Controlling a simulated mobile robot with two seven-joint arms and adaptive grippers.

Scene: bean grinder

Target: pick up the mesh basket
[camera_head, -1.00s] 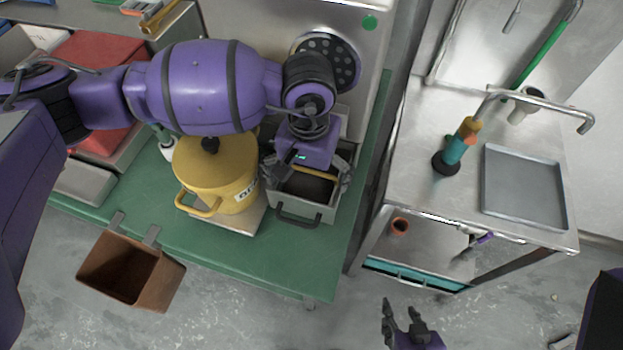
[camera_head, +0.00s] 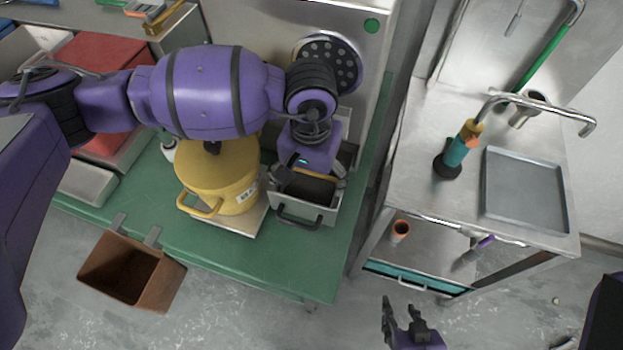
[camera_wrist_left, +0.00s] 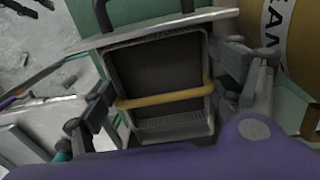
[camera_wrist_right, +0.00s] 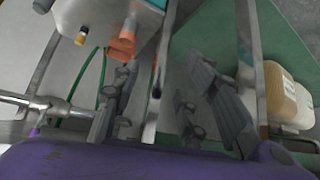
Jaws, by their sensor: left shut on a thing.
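In the left wrist view the basket (camera_wrist_left: 175,126) shows a strip of fine mesh near the crossbar. My left gripper (camera_head: 310,181) points down over it, its fingers shut on the basket from opposite sides. The exact contact points are partly hidden. My right gripper (camera_head: 402,312) is open and empty, low in front of the steel cart.
The yellow pot (camera_head: 218,178) stands close left of the basket. The steel machine (camera_head: 262,25) rises behind. A brown bin (camera_head: 165,282) hangs at the table's front edge. The steel cart (camera_head: 432,130) on the right holds a tray (camera_head: 523,190) and a teal tool (camera_head: 459,152).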

